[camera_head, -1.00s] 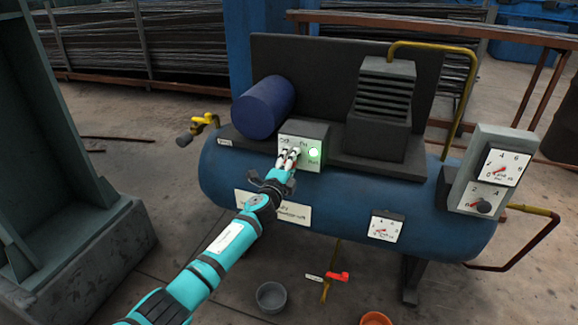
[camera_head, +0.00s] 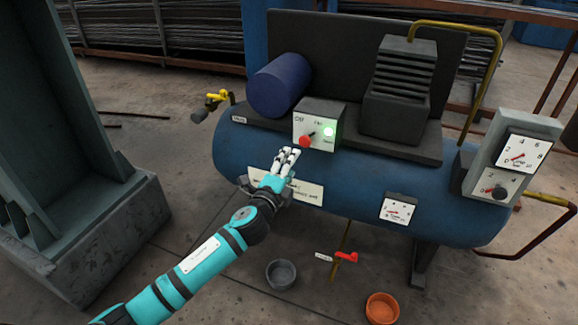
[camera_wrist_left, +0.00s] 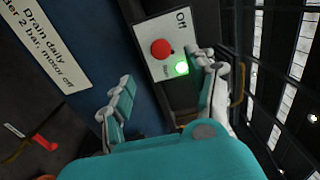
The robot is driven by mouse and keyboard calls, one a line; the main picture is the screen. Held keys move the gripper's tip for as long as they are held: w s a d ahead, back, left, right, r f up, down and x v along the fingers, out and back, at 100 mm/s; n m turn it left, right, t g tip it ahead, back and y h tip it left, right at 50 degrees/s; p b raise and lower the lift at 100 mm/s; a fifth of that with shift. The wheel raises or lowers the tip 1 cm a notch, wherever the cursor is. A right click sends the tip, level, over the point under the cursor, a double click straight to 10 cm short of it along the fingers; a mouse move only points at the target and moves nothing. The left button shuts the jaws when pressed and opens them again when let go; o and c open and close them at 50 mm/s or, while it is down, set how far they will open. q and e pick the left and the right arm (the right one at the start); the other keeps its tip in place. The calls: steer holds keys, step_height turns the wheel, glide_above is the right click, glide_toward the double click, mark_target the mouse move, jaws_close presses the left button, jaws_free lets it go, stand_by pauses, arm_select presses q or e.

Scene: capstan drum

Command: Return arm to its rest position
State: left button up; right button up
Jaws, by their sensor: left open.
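My left gripper (camera_head: 285,160) is in front of the blue compressor tank (camera_head: 350,180), just below and left of the switch box. The knob sits on the white face of the switch box (camera_head: 318,128), beside a lit green lamp (camera_head: 328,132). In the left wrist view the knob (camera_wrist_left: 160,49) and the green lamp (camera_wrist_left: 181,68) show between the spread fingers (camera_wrist_left: 160,95). My right gripper is not in view.
A grey bowl (camera_head: 281,274) and an orange bowl (camera_head: 382,308) stand on the floor. A red drain valve (camera_head: 346,257) hangs under the tank. A yellow-handled valve (camera_head: 216,98) is at the tank's left. A large grey steel frame (camera_head: 110,215) stands left, with open floor between.

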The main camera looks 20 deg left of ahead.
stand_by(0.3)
